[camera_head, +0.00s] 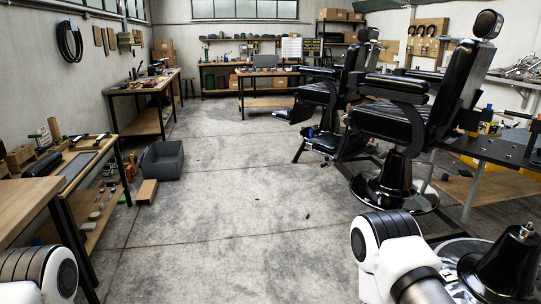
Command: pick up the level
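I cannot make out a level for certain in the head view. Small tools lie on the left workbench (75,168), too small to tell apart. My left arm shows only as a white and black joint at the bottom left corner, and my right arm as a white joint with a grey link at the bottom right. Neither gripper is in view, so I cannot see what they hold.
Black barber chairs (395,120) stand on the right, beside a dark table (500,150). A grey bin (162,160) and a cardboard box (147,191) sit on the floor by the left bench. More workbenches (150,88) line the back.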

